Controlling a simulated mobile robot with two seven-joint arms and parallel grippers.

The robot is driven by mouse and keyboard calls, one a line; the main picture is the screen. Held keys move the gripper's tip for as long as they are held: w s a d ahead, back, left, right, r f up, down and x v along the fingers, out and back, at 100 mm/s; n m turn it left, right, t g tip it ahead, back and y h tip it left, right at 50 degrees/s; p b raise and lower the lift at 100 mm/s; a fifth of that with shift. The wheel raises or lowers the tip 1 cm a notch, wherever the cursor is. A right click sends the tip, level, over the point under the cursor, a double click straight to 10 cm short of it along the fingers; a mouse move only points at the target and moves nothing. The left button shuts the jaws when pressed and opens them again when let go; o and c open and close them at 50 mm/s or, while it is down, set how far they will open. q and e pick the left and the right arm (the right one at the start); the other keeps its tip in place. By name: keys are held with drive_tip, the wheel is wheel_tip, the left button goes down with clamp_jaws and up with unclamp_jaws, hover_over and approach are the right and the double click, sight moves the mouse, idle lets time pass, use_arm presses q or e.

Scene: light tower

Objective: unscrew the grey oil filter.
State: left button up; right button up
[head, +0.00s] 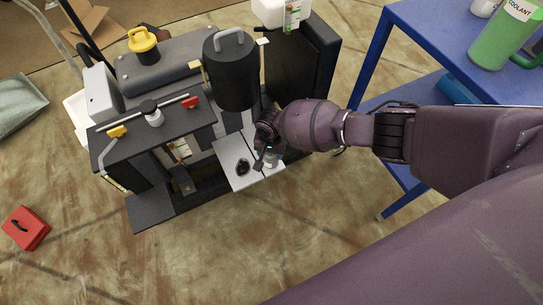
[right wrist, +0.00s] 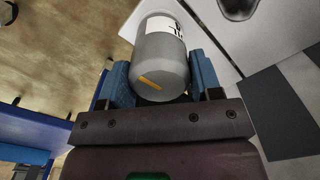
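The grey oil filter (right wrist: 160,60) is a grey cylinder with a white label and an orange mark. In the right wrist view it sits between the two blue fingers of my right gripper (right wrist: 163,85), which press close against its sides. In the head view the filter (head: 271,160) shows only in part, under my right gripper (head: 264,155), at the white panel on the front of the light tower's engine unit (head: 155,150). Its threaded end is hidden. My left gripper is not in view.
A dark round opening (head: 242,167) is in the white panel (head: 232,150) left of the filter. A black cylinder with a handle (head: 231,75) stands above. A blue table (head: 430,35) with a green coolant jug (head: 497,40) is at the right. A red box (head: 27,228) lies on the floor at the left.

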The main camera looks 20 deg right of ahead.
drive_tip(key=shift+c, duration=1.1)
drive_tip(key=n, duration=0.4)
drive_tip(key=shift+n, duration=0.6)
drive_tip(key=n+b, duration=0.1)
drive_tip(key=n, duration=0.3)
drive_tip(key=shift+r+n, duration=0.1)
drive_tip(key=shift+n, duration=0.5)
